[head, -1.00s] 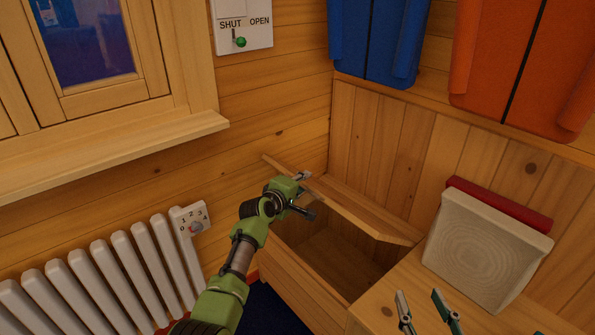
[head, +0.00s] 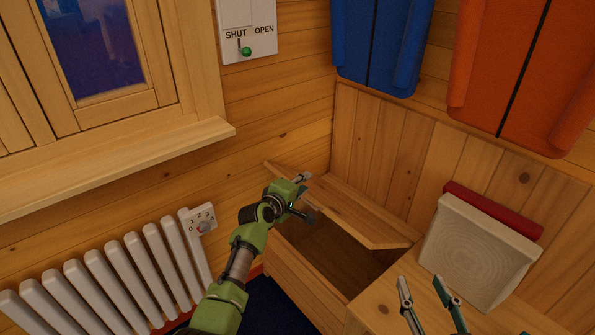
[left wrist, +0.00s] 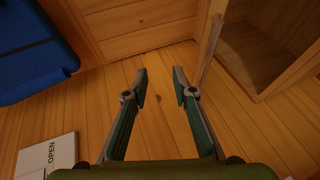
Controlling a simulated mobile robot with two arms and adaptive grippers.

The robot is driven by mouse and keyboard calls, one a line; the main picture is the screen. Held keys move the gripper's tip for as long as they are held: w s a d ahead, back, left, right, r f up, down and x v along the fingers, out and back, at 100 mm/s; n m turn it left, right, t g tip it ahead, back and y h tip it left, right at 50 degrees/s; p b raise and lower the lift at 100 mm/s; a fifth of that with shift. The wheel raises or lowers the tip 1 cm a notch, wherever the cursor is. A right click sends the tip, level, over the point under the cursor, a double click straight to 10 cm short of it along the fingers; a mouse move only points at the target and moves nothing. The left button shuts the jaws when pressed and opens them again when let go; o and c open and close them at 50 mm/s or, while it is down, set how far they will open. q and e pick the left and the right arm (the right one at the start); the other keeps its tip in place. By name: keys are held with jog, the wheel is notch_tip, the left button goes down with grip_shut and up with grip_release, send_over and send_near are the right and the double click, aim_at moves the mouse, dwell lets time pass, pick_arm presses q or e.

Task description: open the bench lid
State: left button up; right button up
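The wooden bench in the corner has its lid (head: 358,212) partly raised, tilted up over the dark, empty-looking inside. The bench front (head: 298,272) faces the blue floor. My left gripper (head: 303,190) is at the lid's left end; its fingers are partly hidden in the head view. In the left wrist view my left gripper (left wrist: 160,78) is open with nothing between its fingertips. The lid's edge (left wrist: 209,48) runs just beyond the right finger; I cannot tell whether they touch. My right gripper (head: 422,283) is open and empty at the bottom right, near the adjoining bench top.
A white radiator (head: 120,275) stands on the left under the window sill (head: 120,165). A SHUT/OPEN switch panel (head: 247,30) is on the wall. A pale square cushion (head: 478,252) and a red one (head: 493,210) rest at right. Blue (head: 380,45) and orange (head: 525,70) things hang above.

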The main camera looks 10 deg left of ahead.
pick_arm(q)
jog(key=s+r+p, duration=0.7)
jog(key=p, duration=0.5)
jog(key=shift+a+r, duration=0.15)
jog(key=shift+r, duration=0.2)
dwell(0.5)
jog(key=shift+w, duration=0.1)
jog(key=shift+p, duration=0.35)
